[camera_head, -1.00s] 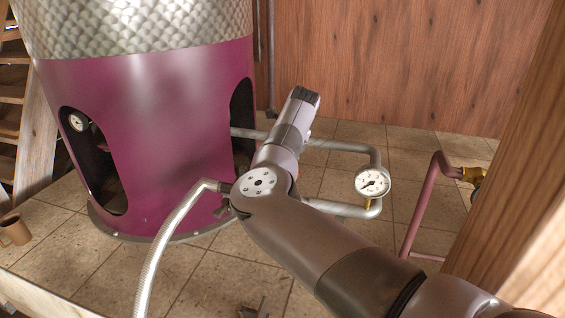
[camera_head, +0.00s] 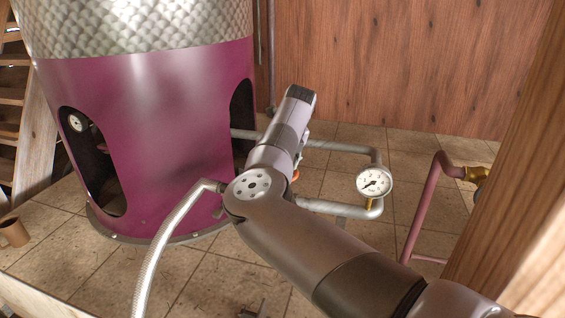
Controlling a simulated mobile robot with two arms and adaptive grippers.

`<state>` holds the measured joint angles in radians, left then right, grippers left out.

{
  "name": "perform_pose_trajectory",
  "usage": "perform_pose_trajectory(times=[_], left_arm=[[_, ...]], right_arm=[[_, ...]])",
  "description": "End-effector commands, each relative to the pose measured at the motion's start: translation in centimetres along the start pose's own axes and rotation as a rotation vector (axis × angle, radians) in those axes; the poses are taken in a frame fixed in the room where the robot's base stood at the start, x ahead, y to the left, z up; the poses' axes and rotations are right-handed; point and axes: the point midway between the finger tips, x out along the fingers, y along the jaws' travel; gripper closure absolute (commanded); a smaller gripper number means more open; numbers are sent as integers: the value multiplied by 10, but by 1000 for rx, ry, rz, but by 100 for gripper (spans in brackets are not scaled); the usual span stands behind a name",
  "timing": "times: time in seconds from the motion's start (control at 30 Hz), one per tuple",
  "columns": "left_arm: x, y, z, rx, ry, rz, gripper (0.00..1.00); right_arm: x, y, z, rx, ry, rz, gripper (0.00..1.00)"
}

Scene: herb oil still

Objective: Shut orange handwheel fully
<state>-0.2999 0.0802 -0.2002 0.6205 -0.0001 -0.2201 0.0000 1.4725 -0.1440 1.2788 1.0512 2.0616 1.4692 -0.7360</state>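A small piece of orange (camera_head: 296,175) shows just right of my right arm in the head view, near the grey pipe. It may be the edge of the orange handwheel; most of it is hidden behind my arm. My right arm comes in from the lower right, bends near the middle and runs up across the pipe. The fingers of my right gripper are hidden behind the arm, so their contact with the wheel cannot be told. My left gripper is not in view.
A magenta still body (camera_head: 165,130) stands at left. A pressure gauge (camera_head: 374,182) sits on the grey pipe (camera_head: 335,209). A braided hose (camera_head: 160,250) hangs in front. A pink pipe (camera_head: 422,205) and a wooden post (camera_head: 520,210) stand at right. A brown mug (camera_head: 14,232) is far left.

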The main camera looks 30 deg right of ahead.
Motion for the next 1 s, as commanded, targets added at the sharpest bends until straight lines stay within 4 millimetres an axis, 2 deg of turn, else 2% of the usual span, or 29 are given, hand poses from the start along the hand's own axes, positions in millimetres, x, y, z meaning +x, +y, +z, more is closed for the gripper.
perform_pose_trajectory(times=[0.37,0.47,0.8,1.0], left_arm=[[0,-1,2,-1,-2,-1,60],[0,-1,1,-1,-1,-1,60],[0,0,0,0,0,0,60],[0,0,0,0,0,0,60]], right_arm=[[-4,0,0,0,-1,0,51],[-17,0,1,0,-2,-1,51],[-87,0,1,0,-3,-1,51],[-113,0,0,0,0,0,51]])
